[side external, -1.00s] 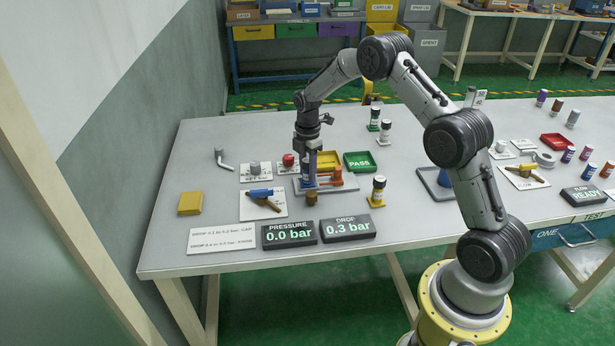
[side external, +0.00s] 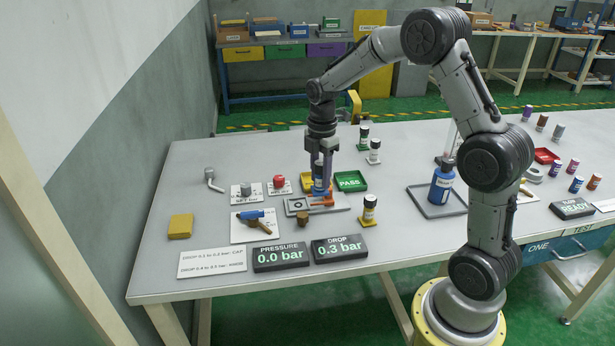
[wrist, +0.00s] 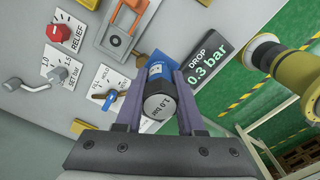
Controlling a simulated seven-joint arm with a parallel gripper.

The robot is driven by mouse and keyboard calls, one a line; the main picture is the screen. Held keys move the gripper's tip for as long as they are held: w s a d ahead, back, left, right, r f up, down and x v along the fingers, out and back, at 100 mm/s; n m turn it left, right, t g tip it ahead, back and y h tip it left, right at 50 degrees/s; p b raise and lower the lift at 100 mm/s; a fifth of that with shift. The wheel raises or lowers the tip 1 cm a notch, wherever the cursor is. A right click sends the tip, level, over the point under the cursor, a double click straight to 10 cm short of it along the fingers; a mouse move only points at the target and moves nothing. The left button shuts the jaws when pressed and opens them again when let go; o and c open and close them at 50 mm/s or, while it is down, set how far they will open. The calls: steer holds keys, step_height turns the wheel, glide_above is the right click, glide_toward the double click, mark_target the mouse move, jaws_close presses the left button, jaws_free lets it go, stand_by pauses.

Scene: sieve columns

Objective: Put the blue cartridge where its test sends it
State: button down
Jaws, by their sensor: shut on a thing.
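My gripper (side external: 320,165) is shut on the blue cartridge (side external: 319,182) and holds it upright above the test fixture, close to its orange clamp (side external: 322,200). The fixture's seat (side external: 298,206) looks empty. In the wrist view the cartridge (wrist: 158,77) is between the fingers, its grey end marked 1.0 bar. The DROP display (side external: 340,248) reads 0.3 bar, and the PRESSURE display (side external: 281,257) reads 0.0 bar. A white rule card (side external: 212,263) lists drop ranges with CAP and another word, small to read. A green PASS tray (side external: 351,181) and a yellow tray (side external: 306,180), partly hidden, stand behind.
Two more bottles (side external: 364,138) (side external: 374,152) stand behind. A blue bottle (side external: 442,183) stands on a grey tray (side external: 425,207). A yellow block (side external: 180,227) lies far left.

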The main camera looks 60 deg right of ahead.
steer(key=s+a+r, duration=0.1)
steer(key=s+r, duration=0.1)
steer(key=s, duration=0.2)
steer(key=w+d, duration=0.4)
steer(key=d, duration=0.6)
steer(key=w+d+f, duration=0.2)
steer(key=w+f, duration=0.1)
steer(key=w+d+f, duration=0.2)
steer(key=w+f, duration=0.1)
steer(key=w, duration=0.1)
steer(key=w+d+f, duration=0.2)
steer(key=w+f, duration=0.1)
steer(key=shift+w+d+f, duration=0.15)
steer(key=shift+w+d, duration=0.05)
steer(key=shift+w, duration=0.1)
steer(key=shift+w+d+f, duration=0.2)
steer(key=shift+w+f, duration=0.15)
steer(key=shift+f, duration=0.15)
steer(key=shift+w+d+f, duration=0.1)
steer(key=shift+f, duration=1.5)
steer(key=shift+f, duration=0.2)
